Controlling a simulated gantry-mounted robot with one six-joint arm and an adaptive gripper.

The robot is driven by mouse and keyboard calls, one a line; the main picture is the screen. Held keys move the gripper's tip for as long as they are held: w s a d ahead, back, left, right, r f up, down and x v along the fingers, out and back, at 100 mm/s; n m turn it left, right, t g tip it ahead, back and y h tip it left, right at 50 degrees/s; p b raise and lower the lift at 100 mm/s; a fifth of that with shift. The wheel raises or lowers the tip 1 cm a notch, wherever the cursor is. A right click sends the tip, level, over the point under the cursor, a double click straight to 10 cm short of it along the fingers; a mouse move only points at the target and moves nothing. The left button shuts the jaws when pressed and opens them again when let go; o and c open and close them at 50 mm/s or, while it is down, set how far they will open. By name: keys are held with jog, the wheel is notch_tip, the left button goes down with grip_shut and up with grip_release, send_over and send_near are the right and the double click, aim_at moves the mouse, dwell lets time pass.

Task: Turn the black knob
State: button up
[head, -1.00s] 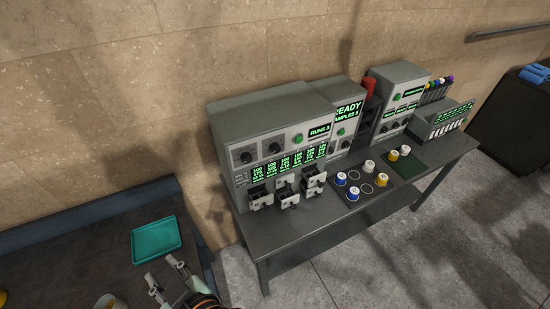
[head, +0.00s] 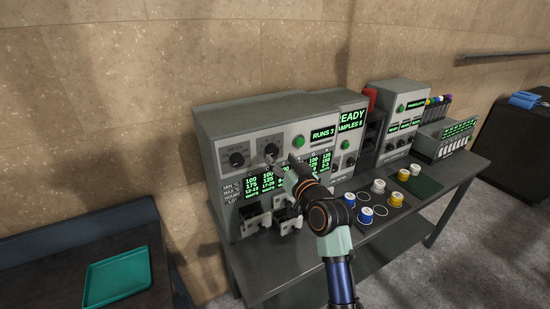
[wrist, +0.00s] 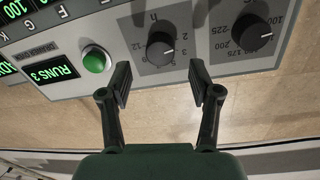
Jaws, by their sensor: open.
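Two black knobs sit on the grey press panel (head: 213,147). The left knob (head: 237,159) is clear of my gripper in the head view. The right knob (head: 271,150) is close to my fingertips. In the wrist view, which shows the panel upside down, this nearer knob (wrist: 160,48) lies just beyond the gap between my fingers. The other knob (wrist: 252,33) is off to the right there, with a dial reading numbers such as 100 and 225. My gripper (wrist: 160,68) is open and empty, with both fingers spread. It also shows at the panel in the head view (head: 281,160).
A green button (wrist: 96,60) and a "RUNS 3" display (wrist: 55,72) are beside the nearer knob. Below the panel are lit readouts and press slots (head: 252,218). Several capped jars (head: 378,187) stand on the bench at right. A teal tray (head: 117,277) lies on the left table.

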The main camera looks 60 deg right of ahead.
aim_at(274, 152)
jog(key=x, duration=0.4)
jog(key=c, duration=1.2)
